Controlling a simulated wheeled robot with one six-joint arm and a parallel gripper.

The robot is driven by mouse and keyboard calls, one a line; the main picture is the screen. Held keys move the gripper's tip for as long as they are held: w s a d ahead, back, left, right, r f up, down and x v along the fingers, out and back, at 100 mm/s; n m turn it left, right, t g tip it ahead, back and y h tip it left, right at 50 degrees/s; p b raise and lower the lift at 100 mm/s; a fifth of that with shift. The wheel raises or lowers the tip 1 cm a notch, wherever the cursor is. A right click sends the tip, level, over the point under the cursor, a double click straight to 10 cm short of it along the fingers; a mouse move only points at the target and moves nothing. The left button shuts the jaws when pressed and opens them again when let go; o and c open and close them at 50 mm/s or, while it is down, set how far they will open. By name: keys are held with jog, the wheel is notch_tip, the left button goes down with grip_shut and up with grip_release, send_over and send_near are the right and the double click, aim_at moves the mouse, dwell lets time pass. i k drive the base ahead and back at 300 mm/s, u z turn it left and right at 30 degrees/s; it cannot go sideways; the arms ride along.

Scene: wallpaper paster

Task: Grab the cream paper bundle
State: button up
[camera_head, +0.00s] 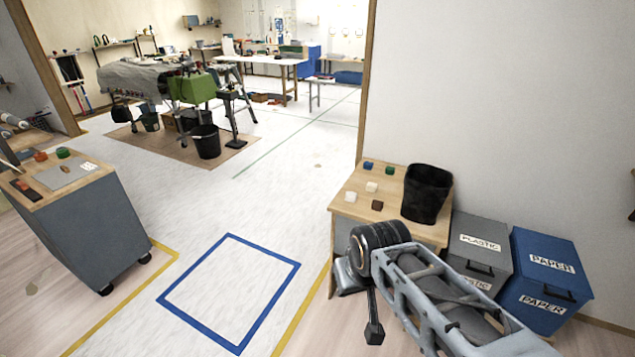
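Several small blocks lie on a wooden-topped table (337,207) at the right. Two of them are pale: a cream one (371,187) near the middle and a whiter one (351,197) at the left. Either may be the cream paper bundle; they are too small for me to make out paper. My grey arm reaches in from the lower right, in front of the table. A dark part at its end, seemingly my gripper (374,332), hangs low beside the table and apart from the blocks. Its fingers cannot be made out.
A black bucket (426,194) stands on the table's right side. Grey plastic (481,243) and blue paper (552,264) bins stand to its right against the wall. A grey wheeled cabinet (85,232) is at left. The floor around the blue taped square (197,262) is clear.

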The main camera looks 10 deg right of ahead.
aim_at(372, 188)
jog(key=u, duration=0.5)
jog(key=i, duration=1.75)
jog(key=z, duration=0.7)
jog(key=i, duration=0.55)
jog(key=z, duration=0.4)
